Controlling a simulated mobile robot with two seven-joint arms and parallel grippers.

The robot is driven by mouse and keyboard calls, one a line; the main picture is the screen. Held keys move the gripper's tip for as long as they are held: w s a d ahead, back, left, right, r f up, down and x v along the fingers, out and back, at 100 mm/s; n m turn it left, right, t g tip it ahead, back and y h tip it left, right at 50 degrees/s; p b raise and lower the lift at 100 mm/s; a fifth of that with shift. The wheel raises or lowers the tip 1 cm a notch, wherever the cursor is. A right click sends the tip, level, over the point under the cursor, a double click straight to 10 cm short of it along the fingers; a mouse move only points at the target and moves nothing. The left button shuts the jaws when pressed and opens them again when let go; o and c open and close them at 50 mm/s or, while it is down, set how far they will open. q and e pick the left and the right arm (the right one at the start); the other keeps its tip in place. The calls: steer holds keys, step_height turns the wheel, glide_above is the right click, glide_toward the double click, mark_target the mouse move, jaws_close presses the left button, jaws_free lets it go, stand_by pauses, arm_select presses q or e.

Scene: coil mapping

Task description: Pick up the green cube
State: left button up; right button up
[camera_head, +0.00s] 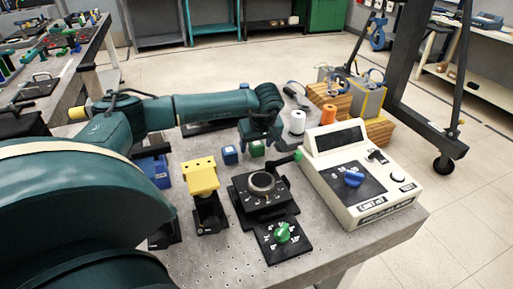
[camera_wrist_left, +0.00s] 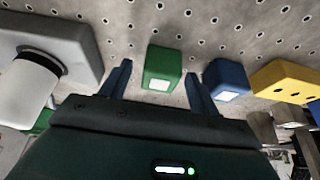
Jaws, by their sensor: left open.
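The green cube (camera_head: 257,148) sits on the perforated grey table, next to a blue cube (camera_head: 230,155). In the left wrist view the green cube (camera_wrist_left: 163,63) has a white patch on one face, and the blue cube (camera_wrist_left: 227,80) is to its right. My left gripper (camera_head: 262,138) is above and close to the green cube, partly covering it in the head view. In the left wrist view my left gripper (camera_wrist_left: 158,70) is open, with the green cube showing between its two fingers. Whether the fingers reach down around it, I cannot tell. My right gripper is not in view.
A yellow block (camera_head: 201,175) stands left of a black fixture with a metal ring (camera_head: 262,183). A cream control box (camera_head: 360,180) with a blue knob stands at right. White (camera_head: 297,123) and orange (camera_head: 329,114) spools stand behind. A green knob plate (camera_head: 282,235) is in front.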

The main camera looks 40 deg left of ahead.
arm_select(q)
steer(key=shift+a+f, duration=0.1)
steer(key=shift+f, duration=0.25)
steer(key=shift+c, duration=0.3)
steer(key=shift+w, duration=0.1)
steer(key=c, duration=1)
steer(key=shift+r, duration=0.1)
